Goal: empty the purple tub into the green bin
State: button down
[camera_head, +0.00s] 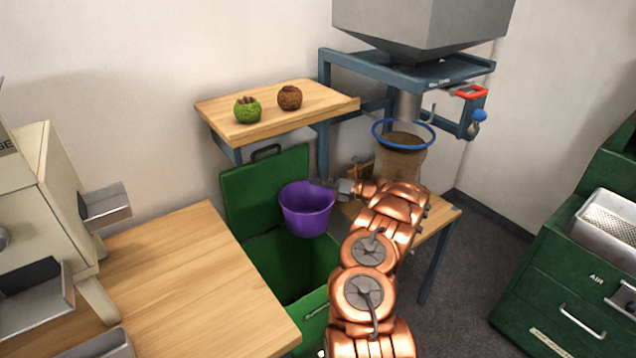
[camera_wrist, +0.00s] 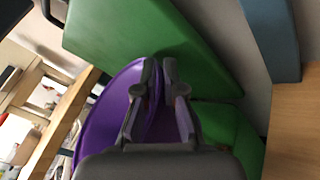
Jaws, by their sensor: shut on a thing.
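The purple tub (camera_head: 307,211) hangs in the air over the open green bin (camera_head: 283,262), upright or nearly so in the head view. My gripper (camera_head: 333,186) is shut on the tub's right rim. In the wrist view, my gripper (camera_wrist: 158,80) pinches the rim of the purple tub (camera_wrist: 101,122). The green bin's raised lid (camera_wrist: 160,45) fills much of the background there. The tub's contents are hidden in both views. The inside of the bin looks dark, and its bottom cannot be made out.
A wooden table (camera_head: 195,275) stands left of the bin. A wooden shelf (camera_head: 270,108) with a green burr and a brown ball is above the lid. A hopper (camera_head: 415,30) with a blue-ringed sack (camera_head: 400,160) stands at the right. A green cabinet (camera_head: 560,300) is far right.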

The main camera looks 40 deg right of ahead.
jog(key=s+a+r+p, duration=0.3)
jog(key=s+r, duration=0.1)
jog(key=r, duration=0.2)
jog(key=shift+s+r+p, duration=0.3)
jog(key=shift+s, duration=0.1)
jog(key=shift+d, duration=0.1)
